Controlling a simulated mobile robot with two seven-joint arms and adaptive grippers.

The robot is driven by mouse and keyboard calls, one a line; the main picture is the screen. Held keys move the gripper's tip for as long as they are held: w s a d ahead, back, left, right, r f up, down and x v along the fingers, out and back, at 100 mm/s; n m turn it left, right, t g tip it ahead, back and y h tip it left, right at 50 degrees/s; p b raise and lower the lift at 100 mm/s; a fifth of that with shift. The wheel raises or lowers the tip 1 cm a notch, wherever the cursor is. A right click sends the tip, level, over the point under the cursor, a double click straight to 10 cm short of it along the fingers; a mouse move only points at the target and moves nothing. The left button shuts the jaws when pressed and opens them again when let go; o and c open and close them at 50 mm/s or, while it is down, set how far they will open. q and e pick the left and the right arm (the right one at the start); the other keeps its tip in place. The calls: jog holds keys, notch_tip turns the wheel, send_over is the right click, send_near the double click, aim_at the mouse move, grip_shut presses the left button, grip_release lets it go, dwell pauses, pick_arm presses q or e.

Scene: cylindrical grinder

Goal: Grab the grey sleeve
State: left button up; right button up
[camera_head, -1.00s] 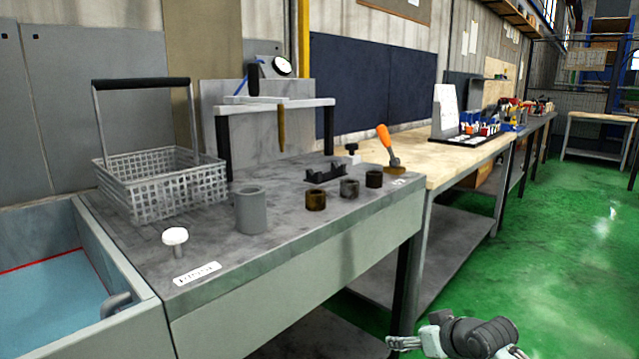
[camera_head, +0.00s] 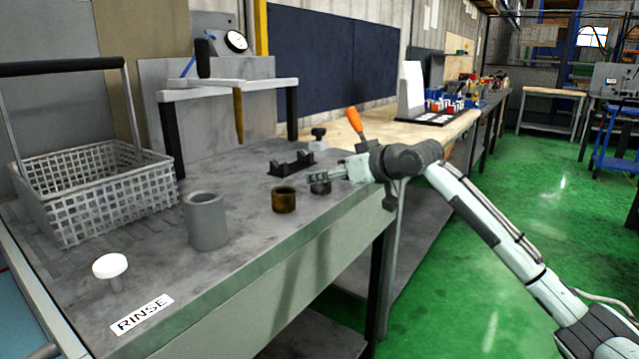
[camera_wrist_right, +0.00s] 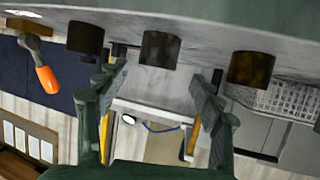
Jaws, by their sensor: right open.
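The small grey sleeve (camera_head: 320,187) stands on the grey bench between a rusty brown sleeve (camera_head: 284,200) and a dark one, which my arm hides in the head view. In the wrist view, which is upside down, the grey sleeve (camera_wrist_right: 160,48) is in the middle, with the brown sleeve (camera_wrist_right: 250,69) at right and the dark sleeve (camera_wrist_right: 85,37) at left. My right gripper (camera_head: 326,176) is close to the grey sleeve. In the wrist view the right gripper (camera_wrist_right: 168,70) is open, its fingers either side of the grey sleeve in the picture. Contact cannot be told.
A larger grey cylinder (camera_head: 206,221) stands left of the sleeves. A black cradle (camera_head: 291,163) and an orange-handled tool (camera_head: 355,122) are behind.

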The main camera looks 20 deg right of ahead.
jog(key=x, duration=0.4)
jog(key=shift+w+d+f, duration=0.15)
jog(key=shift+w, duration=0.05)
jog(key=shift+c, duration=0.5)
grip_shut()
